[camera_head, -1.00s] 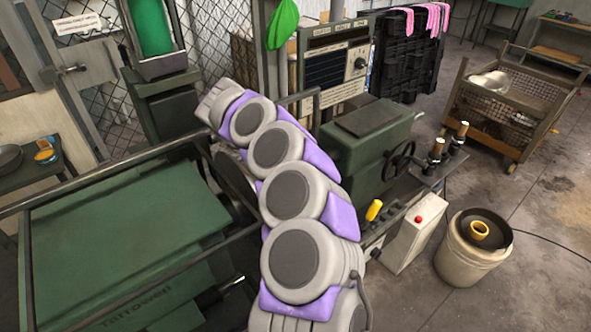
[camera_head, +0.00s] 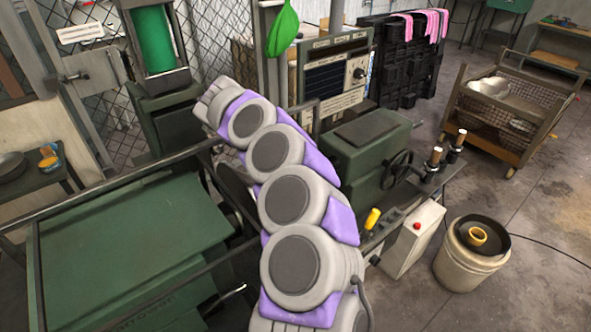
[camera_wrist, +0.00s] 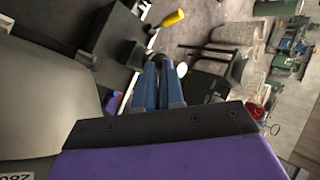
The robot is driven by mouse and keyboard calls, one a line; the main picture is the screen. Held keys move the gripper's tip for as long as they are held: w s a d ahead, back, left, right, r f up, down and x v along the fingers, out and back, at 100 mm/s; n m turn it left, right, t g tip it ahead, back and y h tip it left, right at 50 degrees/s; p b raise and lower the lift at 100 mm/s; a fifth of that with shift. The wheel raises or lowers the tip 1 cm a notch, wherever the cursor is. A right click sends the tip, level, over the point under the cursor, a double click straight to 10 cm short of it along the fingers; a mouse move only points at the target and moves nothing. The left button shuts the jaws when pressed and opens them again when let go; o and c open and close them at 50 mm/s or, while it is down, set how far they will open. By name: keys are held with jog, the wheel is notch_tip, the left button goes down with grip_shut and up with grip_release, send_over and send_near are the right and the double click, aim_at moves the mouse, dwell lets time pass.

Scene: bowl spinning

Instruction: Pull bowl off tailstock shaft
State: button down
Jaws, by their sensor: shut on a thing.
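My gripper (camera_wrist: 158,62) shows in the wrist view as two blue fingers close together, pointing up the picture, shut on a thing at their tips. I take it for the bowl, but its form is too small and hidden to make out. A small shiny rounded spot lies just right of the fingertips. In the head view my arm reaches up and left across the lathe, and my fingers are hidden. The green lathe housing (camera_head: 368,150) with a black handwheel stands right of the arm. The tailstock shaft cannot be made out.
A white bucket (camera_head: 465,265) stands at the right beside a white box with a red button (camera_head: 412,245). A mesh cart (camera_head: 520,130) holds metal bowls (camera_head: 488,87). Open floor lies at the far right.

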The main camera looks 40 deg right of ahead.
jog(key=shift+r+p, duration=1.1)
jog(key=shift+r, duration=0.8)
